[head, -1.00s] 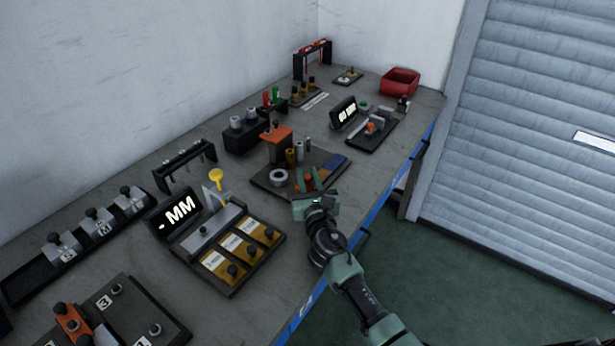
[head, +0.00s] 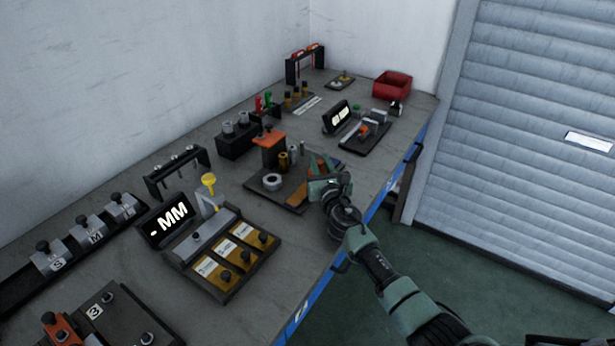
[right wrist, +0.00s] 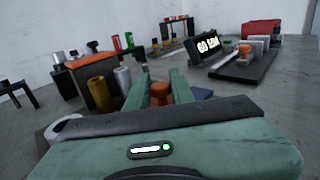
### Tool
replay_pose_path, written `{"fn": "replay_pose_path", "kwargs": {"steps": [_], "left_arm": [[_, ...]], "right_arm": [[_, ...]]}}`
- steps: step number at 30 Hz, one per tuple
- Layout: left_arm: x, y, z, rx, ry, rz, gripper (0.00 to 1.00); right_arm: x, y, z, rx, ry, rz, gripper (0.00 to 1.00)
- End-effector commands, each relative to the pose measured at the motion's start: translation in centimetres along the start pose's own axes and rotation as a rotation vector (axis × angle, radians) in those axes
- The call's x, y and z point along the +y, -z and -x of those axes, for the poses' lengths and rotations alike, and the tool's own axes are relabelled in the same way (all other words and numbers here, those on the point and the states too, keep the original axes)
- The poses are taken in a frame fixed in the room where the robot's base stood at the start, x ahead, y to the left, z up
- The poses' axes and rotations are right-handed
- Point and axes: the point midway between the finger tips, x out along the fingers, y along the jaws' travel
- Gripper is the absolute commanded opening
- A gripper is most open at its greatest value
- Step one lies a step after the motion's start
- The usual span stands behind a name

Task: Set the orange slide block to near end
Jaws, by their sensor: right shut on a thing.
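My right gripper (head: 322,167) is shut on an orange piece at the right side of the dark base plate (head: 256,186). In the right wrist view this orange piece (right wrist: 160,92) shows between the green fingers, narrow in the middle and wider at its foot. Its lower part is partly hidden by the gripper body. I cannot tell if it is the slide block. Another orange block (head: 62,328) with a black knob sits on a dark numbered plate at the lower left. My left gripper is not in view.
An orange-topped post (head: 268,140), brass and grey cylinders (head: 283,160) and a grey ring (head: 271,182) stand left of my gripper. A blue pad (right wrist: 202,93) lies right of it. A display fixture (head: 337,116) and red bin (head: 392,84) are farther back.

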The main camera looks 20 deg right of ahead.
Motion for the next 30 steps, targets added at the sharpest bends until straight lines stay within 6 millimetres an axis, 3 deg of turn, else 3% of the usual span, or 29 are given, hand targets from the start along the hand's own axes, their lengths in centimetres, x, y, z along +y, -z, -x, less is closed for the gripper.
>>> {"fn": "replay_pose_path", "kwargs": {"steps": [3, 9, 23, 24, 25, 26, 30], "left_arm": [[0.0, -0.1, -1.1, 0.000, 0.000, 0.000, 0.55], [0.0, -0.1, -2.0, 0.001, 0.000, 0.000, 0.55], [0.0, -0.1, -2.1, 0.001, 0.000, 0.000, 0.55], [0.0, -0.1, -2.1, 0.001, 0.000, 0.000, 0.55], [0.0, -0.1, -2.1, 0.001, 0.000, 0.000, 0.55], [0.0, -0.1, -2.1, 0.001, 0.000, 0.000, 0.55], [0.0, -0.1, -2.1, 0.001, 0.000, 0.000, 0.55]], "right_arm": [[-2.1, 0.2, -2.0, -0.003, 0.005, 0.003, 0.00], [-4.0, 0.2, -3.8, -0.001, 0.004, 0.001, 0.00], [-4.7, -0.2, -4.5, -0.002, 0.007, 0.000, 0.00], [-4.7, -0.2, -4.5, -0.002, 0.007, 0.000, 0.29], [-4.7, -0.2, -4.5, -0.003, 0.007, 0.000, 0.37], [-4.7, -0.2, -4.5, -0.002, 0.007, 0.000, 0.42], [-4.6, -0.1, -4.4, -0.001, 0.004, 0.000, 0.42]]}}
